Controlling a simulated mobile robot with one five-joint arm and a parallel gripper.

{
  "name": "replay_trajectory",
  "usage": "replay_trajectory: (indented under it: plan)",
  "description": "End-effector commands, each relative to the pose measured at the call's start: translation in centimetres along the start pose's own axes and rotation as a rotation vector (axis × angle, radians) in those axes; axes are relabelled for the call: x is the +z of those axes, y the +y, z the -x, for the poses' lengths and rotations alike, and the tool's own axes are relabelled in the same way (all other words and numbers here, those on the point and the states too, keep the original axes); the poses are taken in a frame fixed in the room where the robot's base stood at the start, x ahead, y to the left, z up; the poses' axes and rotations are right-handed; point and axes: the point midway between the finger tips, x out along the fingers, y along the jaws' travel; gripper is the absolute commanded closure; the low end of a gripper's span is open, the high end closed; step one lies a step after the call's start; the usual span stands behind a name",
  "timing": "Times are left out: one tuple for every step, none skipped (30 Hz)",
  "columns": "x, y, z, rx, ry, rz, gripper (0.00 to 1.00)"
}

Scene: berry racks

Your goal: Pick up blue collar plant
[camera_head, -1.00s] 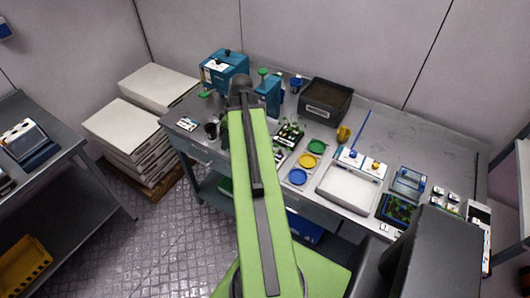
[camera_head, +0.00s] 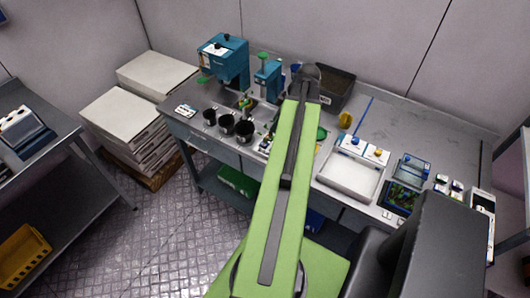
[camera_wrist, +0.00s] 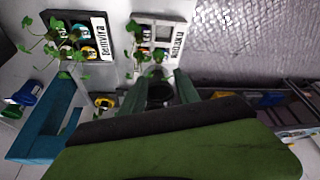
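In the wrist view, my gripper (camera_wrist: 159,90) shows as two green fingers standing apart. A dark round pot (camera_wrist: 160,93) shows between or beyond them; I cannot tell how far off it is, and I see no grip on it. A black tray (camera_wrist: 103,18) at the upper left holds several small leafy plants with coloured collars, yellow and bluish among them. Which one is the blue collar plant (camera_wrist: 66,50) is hard to tell at this size. In the head view my arm hides the gripper and most of the plant trays.
Black pots (camera_head: 227,124) stand at the bench's front left. Teal presses (camera_head: 224,62) stand behind them. A dark soil bin (camera_head: 338,92) is partly behind my arm. A white tray (camera_head: 349,179) lies to the right. A second white-framed plant tray (camera_wrist: 178,42) shows in the wrist view.

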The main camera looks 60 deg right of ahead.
Motion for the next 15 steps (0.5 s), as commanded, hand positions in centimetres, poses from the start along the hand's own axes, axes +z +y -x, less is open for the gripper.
replay_trajectory:
  plan:
    - [0.4, 0.0, -2.3, 0.0, 0.0, 0.001, 0.62]
    - [0.4, 0.0, -2.9, 0.0, 0.0, 0.001, 0.62]
    - [0.4, 0.0, -3.8, 0.0, 0.0, 0.0, 0.62]
    - [0.4, 0.0, -4.3, 0.001, 0.0, 0.001, 0.62]
    - [0.3, 0.0, -4.7, 0.001, 0.0, 0.001, 0.62]
    - [0.3, 0.0, -5.1, 0.001, 0.0, 0.001, 0.62]
    - [0.2, 0.0, -5.2, 0.001, 0.0, 0.0, 0.62]
    - [0.1, 0.0, -5.3, 0.001, 0.0, 0.0, 0.62]
    - [0.1, 0.0, -5.2, 0.001, 0.0, -0.001, 0.62]
    - [0.0, 0.0, -5.1, 0.001, 0.0, -0.001, 0.62]
    - [0.0, 0.0, -5.1, 0.001, 0.0, -0.001, 0.62]
    - [0.0, 0.0, -5.2, 0.001, 0.0, -0.001, 0.62]
    - [0.0, 0.1, -5.4, 0.001, 0.0, -0.001, 0.62]
    - [0.1, 0.1, -5.7, 0.001, 0.0, -0.001, 0.62]
    - [0.1, 0.1, -6.2, 0.001, 0.0, -0.001, 0.62]
